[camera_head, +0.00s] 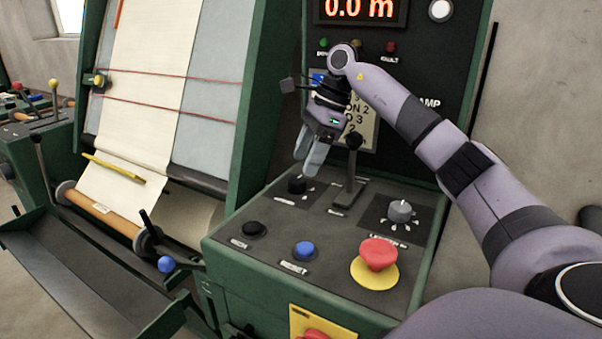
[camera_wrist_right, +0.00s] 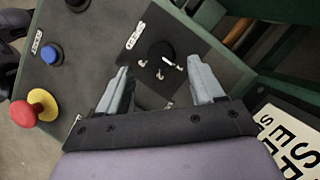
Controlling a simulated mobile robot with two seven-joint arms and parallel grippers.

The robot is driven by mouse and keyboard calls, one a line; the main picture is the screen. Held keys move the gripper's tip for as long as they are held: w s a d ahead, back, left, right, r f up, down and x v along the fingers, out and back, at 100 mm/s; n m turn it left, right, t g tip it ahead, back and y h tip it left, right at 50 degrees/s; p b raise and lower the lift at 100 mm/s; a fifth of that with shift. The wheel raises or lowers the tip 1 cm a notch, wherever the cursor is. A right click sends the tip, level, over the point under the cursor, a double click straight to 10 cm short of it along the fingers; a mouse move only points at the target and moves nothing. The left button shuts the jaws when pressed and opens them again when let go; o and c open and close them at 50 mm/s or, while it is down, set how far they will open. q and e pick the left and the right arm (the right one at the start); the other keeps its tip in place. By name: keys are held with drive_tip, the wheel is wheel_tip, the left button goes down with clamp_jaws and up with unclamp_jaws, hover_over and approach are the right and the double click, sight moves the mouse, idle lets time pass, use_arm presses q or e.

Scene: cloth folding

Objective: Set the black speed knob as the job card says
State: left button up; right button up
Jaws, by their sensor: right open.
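The black speed knob (camera_head: 297,184) stands on the sloped green console, with pale marks around it. My right gripper (camera_head: 307,160) points down just above it, open and empty. In the right wrist view the knob (camera_wrist_right: 160,50) lies between and beyond the two spread fingers of the gripper (camera_wrist_right: 160,75), which do not visibly grip it. I cannot tell its exact setting. The job card (camera_head: 365,130) is on the upright panel, partly hidden behind my right wrist; only bits such as "ON 2", "O 3" and "2" show. My left gripper is not in view.
A black lever (camera_head: 352,170) stands close right of my gripper. A grey knob (camera_head: 400,211), red mushroom button (camera_head: 379,254), blue button (camera_head: 304,250) and black button (camera_head: 254,229) are on the console. A fabric-covered inspection frame (camera_head: 150,80) is at left.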

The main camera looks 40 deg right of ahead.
sight(297, 179)
drive_tip(key=shift+x, duration=2.35)
drive_tip(key=shift+r, duration=0.1)
drive_tip(key=c, duration=1)
drive_tip(key=shift+c, duration=0.2)
drive_tip(key=m, duration=0.2)
drive_tip(key=m+t+h+p, duration=0.1)
drive_tip(key=m, duration=0.2)
drive_tip(key=shift+s+a+m+t, duration=0.1)
drive_tip(key=shift+s+m+t, duration=0.05)
drive_tip(key=shift+m+t, duration=0.15)
drive_tip(key=m+h, duration=0.1)
drive_tip(key=m, duration=0.2)
drive_tip(key=m+h+p, duration=0.1)
drive_tip(key=m, duration=0.2)
drive_tip(key=shift+a+t+h, duration=0.25)
drive_tip(key=shift+t+h, duration=0.05)
drive_tip(key=shift+t, duration=0.1)
drive_tip(key=m+h, duration=0.1)
drive_tip(key=m, duration=0.2)
drive_tip(key=m+h+p, duration=0.1)
drive_tip(key=m, duration=0.2)
drive_tip(key=shift+a+m+g, duration=0.15)
drive_tip(key=shift+m+g, duration=0.15)
drive_tip(key=m+h, duration=0.1)
drive_tip(key=m, duration=0.1)
drive_tip(key=m+g+h, duration=0.1)
drive_tip(key=m, duration=0.2)
drive_tip(key=shift+m+g, duration=0.3)
